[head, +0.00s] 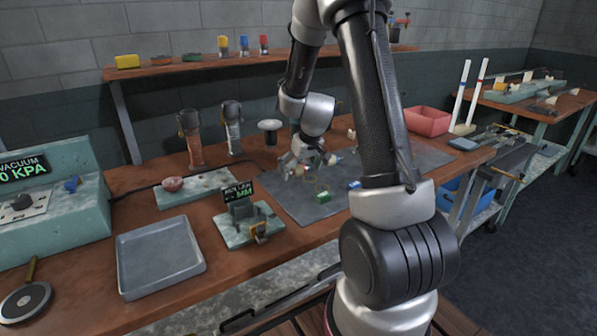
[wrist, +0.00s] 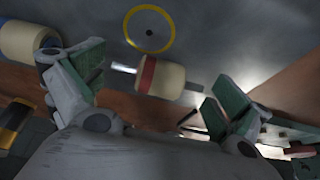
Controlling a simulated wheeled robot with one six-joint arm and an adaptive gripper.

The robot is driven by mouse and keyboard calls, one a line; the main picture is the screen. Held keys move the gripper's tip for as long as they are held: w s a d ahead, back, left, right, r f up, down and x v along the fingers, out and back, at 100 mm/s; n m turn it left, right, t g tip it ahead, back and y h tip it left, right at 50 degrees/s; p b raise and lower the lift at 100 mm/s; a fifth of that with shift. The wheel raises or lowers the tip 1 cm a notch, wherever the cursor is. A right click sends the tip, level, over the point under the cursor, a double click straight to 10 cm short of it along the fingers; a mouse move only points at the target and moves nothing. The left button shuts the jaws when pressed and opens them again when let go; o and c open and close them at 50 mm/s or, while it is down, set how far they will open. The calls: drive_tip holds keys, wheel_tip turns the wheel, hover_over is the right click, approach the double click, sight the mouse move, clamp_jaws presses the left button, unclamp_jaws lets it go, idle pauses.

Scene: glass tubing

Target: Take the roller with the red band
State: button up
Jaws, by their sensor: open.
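The roller with the red band (wrist: 160,78) is cream-coloured with a short metal pin at its left end. It lies on the dark grey mat (head: 285,200). In the wrist view it shows between my two open fingers, just beyond the tips; I cannot tell how much height is left between them. My gripper (wrist: 150,95) is open and empty, with green-padded fingers either side. In the head view my gripper (head: 301,166) is low over the mat, and the roller is hard to make out there. A second cream roller with a blue band (wrist: 28,40) lies left of my left finger.
A yellow ring (wrist: 149,10) lies on the mat just beyond the roller. Small green (head: 323,197) and blue (head: 354,185) pieces lie on the mat. A gauge stand (head: 248,225), a grey tray (head: 160,258) and a red bin (head: 428,120) stand around it.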

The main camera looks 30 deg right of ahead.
drive_tip(key=c, duration=1.9)
